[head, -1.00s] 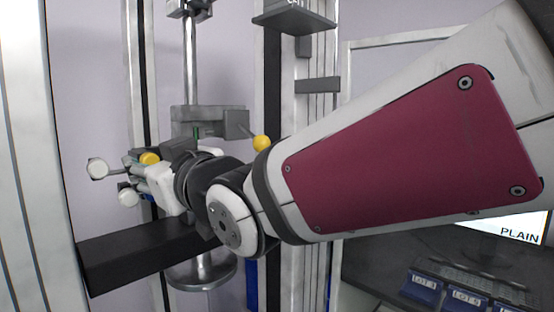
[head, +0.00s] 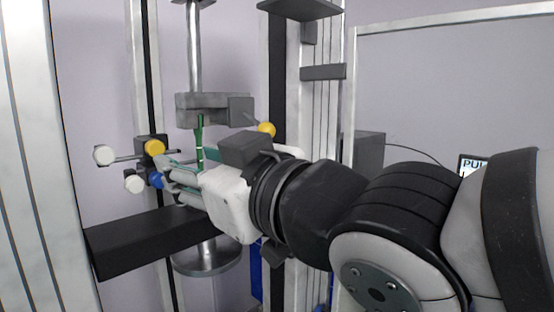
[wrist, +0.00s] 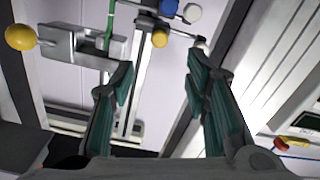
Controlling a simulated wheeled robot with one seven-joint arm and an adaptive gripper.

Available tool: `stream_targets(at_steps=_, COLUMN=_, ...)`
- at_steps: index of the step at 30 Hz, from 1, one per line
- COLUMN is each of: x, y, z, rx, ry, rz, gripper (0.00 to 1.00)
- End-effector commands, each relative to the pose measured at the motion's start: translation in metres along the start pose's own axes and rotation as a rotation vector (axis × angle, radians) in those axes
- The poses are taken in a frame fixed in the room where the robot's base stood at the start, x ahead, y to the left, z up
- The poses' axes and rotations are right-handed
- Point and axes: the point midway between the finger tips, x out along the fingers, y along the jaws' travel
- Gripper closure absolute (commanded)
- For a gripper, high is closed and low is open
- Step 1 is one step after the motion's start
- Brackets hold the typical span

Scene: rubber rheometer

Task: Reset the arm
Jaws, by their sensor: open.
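My gripper (head: 172,178) is open and empty beside the test frame in the head view. In the wrist view its two green-padded fingers (wrist: 160,75) stand apart with nothing between them. A green strip (head: 199,135) hangs upright from the grey upper clamp (head: 205,107), just beyond my fingers in the head view. In the wrist view the strip (wrist: 110,25) and the clamp (wrist: 80,47) lie up and left of the fingers. The strip's lower end is hidden behind my gripper in the head view.
Yellow (head: 154,148), white (head: 104,155) and blue (head: 155,180) knobs stick out close to my fingers. Another yellow knob (head: 267,129) is at the upper clamp. A black beam (head: 140,243) lies below. Metal columns (head: 285,80) stand behind. A screen (head: 474,164) is partly hidden at right.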

Motion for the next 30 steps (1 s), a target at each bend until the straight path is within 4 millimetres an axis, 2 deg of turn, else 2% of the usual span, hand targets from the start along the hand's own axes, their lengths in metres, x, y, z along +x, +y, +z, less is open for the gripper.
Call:
stream_targets(at_steps=5, x=0.000, y=0.000, z=0.000, rx=0.000, ry=-0.001, rz=0.001, gripper=0.57)
stream_targets(at_steps=8, x=-0.004, y=0.010, z=0.007, rx=0.005, ry=-0.033, rz=0.027, gripper=0.57)
stream_targets(at_steps=11, x=-0.016, y=0.036, z=0.030, rx=0.026, ry=-0.132, rz=0.101, gripper=0.57)
stream_targets(at_steps=13, x=-0.035, y=0.062, z=0.055, rx=0.056, ry=-0.243, rz=0.178, gripper=0.57)
stream_targets(at_steps=15, x=-0.062, y=0.087, z=0.085, rx=0.101, ry=-0.375, rz=0.264, gripper=0.57)
stream_targets(at_steps=17, x=-0.091, y=0.104, z=0.110, rx=0.150, ry=-0.491, rz=0.335, gripper=0.57)
stream_targets(at_steps=18, x=-0.112, y=0.113, z=0.126, rx=0.189, ry=-0.569, rz=0.380, gripper=0.57)
stream_targets(at_steps=20, x=-0.145, y=0.120, z=0.149, rx=0.254, ry=-0.682, rz=0.441, gripper=0.57)
stream_targets(at_steps=21, x=-0.169, y=0.122, z=0.162, rx=0.302, ry=-0.755, rz=0.478, gripper=0.57)
stream_targets(at_steps=24, x=-0.224, y=0.116, z=0.189, rx=0.428, ry=-0.925, rz=0.549, gripper=0.57)
stream_targets(at_steps=27, x=-0.268, y=0.099, z=0.205, rx=0.551, ry=-1.059, rz=0.592, gripper=0.57)
stream_targets(at_steps=30, x=-0.298, y=0.080, z=0.214, rx=0.648, ry=-1.154, rz=0.611, gripper=0.57)
